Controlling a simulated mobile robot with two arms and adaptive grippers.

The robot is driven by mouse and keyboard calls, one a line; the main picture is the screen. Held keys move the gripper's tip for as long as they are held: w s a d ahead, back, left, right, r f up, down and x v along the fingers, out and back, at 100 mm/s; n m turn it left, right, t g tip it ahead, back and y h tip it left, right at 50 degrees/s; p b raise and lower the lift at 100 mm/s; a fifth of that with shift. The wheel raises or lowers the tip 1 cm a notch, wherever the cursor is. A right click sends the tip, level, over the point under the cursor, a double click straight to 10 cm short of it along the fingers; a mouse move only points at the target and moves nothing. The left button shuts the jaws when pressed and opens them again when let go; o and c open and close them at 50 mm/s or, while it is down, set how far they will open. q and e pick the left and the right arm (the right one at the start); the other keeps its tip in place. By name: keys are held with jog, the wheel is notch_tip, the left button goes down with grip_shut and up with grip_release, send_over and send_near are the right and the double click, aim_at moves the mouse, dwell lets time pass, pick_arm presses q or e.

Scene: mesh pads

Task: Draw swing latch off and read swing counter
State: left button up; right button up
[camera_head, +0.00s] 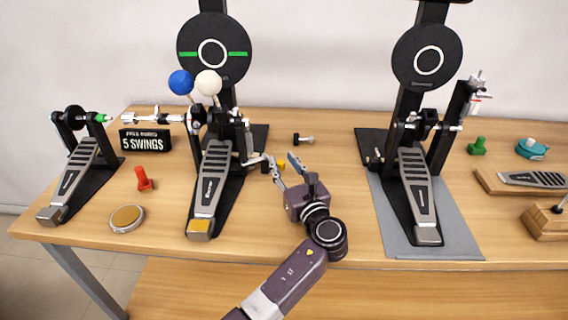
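The swing counter (145,140) is a small black sign behind the left pedals; it reads "5 SWINGS", and the smaller line above is too small to read. The middle drum pedal (212,178) has a blue beater (181,82) and a white beater (208,83) before a round pad. A small metal arm (254,160) sticks out from its right side near a yellow piece (281,165); I cannot tell whether this is the swing latch.
A second pedal (417,190) stands on a grey mat (452,243) to the right. A small pedal (75,180) is at far left, with a red peg (144,179) and a round tan disc (127,218) nearby. Bare tabletop (330,140) lies between the large pedals.

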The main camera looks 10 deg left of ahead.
aim_at(283, 161)
pick_arm(q)
notch_tip(283, 161, up, 10)
jog(key=shift+f, duration=0.1)
dwell(0.4)
